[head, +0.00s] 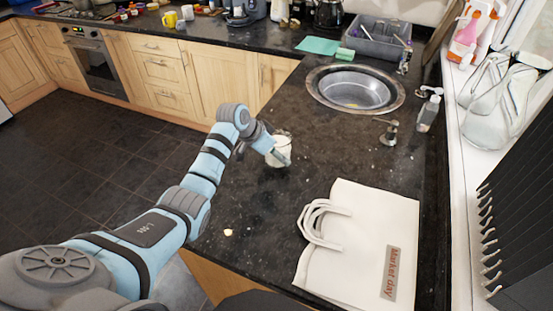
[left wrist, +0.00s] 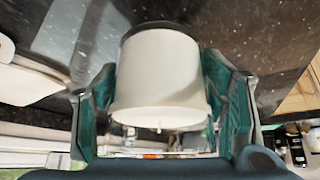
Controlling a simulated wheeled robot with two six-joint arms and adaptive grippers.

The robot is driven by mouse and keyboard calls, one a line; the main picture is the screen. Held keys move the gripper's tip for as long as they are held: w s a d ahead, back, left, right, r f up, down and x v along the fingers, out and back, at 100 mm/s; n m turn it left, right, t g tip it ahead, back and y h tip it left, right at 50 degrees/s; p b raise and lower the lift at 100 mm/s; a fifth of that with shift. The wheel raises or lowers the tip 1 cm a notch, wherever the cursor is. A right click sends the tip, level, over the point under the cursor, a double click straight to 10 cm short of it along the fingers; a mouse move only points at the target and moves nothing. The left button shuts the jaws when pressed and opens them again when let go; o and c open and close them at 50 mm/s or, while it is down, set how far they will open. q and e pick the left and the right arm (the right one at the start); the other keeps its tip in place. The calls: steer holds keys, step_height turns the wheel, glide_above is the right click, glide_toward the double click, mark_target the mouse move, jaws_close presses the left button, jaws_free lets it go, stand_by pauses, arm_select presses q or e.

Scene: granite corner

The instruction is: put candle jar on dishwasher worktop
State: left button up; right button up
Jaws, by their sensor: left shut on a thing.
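The white candle jar (head: 281,146) is over the dark granite worktop (head: 262,200), in front of the sink. My left gripper (head: 276,157) is shut on it from the side. In the left wrist view, the candle jar (left wrist: 160,70) sits between the two green-padded fingers of my left gripper (left wrist: 163,105), with white wax and a small wick showing. I cannot tell whether its base touches the granite. My right gripper is not in view.
A white bag (head: 345,245) lies on the worktop at the front right. A round sink (head: 355,90), a soap bottle (head: 430,110) and a grey dish tub (head: 375,42) are farther back. Clear granite lies around the jar.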

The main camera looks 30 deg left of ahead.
arm_select(q)
step_height(320, 180, down, 2)
steer(key=shift+f, duration=0.25)
steer(key=o, duration=1.9)
steer(key=shift+s+a+r, duration=0.2)
steer(key=shift+s+r, duration=0.05)
steer(key=shift+r, duration=0.25)
steer(key=p+v, duration=0.1)
steer(key=v, duration=1)
steer(key=shift+p, duration=0.4)
steer(key=shift+d+f, duration=0.1)
